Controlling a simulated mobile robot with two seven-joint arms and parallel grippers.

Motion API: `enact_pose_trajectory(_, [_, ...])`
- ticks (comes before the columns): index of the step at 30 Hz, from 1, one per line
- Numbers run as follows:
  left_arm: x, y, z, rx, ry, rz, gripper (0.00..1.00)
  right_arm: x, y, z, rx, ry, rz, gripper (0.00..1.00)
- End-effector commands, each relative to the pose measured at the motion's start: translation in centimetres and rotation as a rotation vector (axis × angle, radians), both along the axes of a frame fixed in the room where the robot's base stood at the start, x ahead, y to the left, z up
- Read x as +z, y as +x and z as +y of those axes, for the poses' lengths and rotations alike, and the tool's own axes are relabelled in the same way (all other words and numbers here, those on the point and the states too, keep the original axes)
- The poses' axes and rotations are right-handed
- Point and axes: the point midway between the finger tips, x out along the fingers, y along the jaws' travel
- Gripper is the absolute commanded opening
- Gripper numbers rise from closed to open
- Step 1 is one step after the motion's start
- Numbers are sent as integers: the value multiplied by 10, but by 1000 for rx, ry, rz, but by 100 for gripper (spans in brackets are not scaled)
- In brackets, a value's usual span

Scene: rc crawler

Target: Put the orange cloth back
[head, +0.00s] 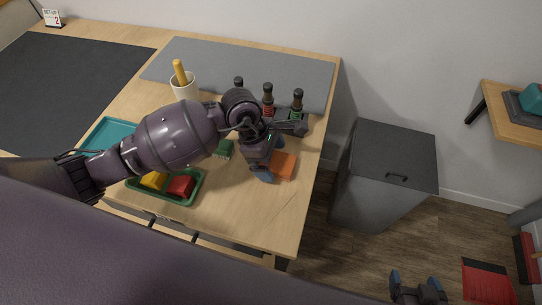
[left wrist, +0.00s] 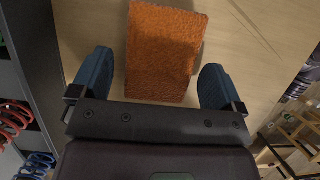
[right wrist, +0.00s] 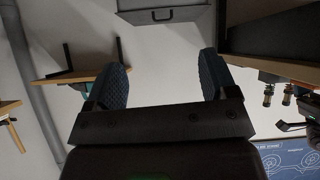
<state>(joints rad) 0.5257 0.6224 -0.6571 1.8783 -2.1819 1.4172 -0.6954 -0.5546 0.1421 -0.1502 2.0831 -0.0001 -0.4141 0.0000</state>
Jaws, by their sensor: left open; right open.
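The orange cloth (head: 284,166) lies on the wooden table near its right edge. In the left wrist view the cloth (left wrist: 162,55) is a flat, rough orange rectangle between the two blue fingers. My left gripper (left wrist: 160,82) is open, with a finger on each side of the cloth; whether they touch it I cannot tell. In the head view my left gripper (head: 268,160) is at the cloth's left side, and my arm hides part of the table. My right gripper (head: 418,284) is open and empty, low at the right, away from the table; it also shows in the right wrist view (right wrist: 165,78).
A green tray (head: 199,187) holds yellow and red blocks. A teal tray (head: 103,133) is at the left. A dark grey bin (head: 383,170) stands right of the table.

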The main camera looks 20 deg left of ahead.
Motion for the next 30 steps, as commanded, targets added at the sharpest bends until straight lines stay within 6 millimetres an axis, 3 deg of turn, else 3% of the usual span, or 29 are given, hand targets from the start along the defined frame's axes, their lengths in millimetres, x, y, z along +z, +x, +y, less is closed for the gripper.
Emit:
enact_pose_trajectory(18, [96,1,40,0,2,-5,94,14,-1,-4,2,-8,-16,78])
enact_pose_trajectory(30, [111,0,46,0,0,-1,94,8,-8,-6,-1,-12,2,78])
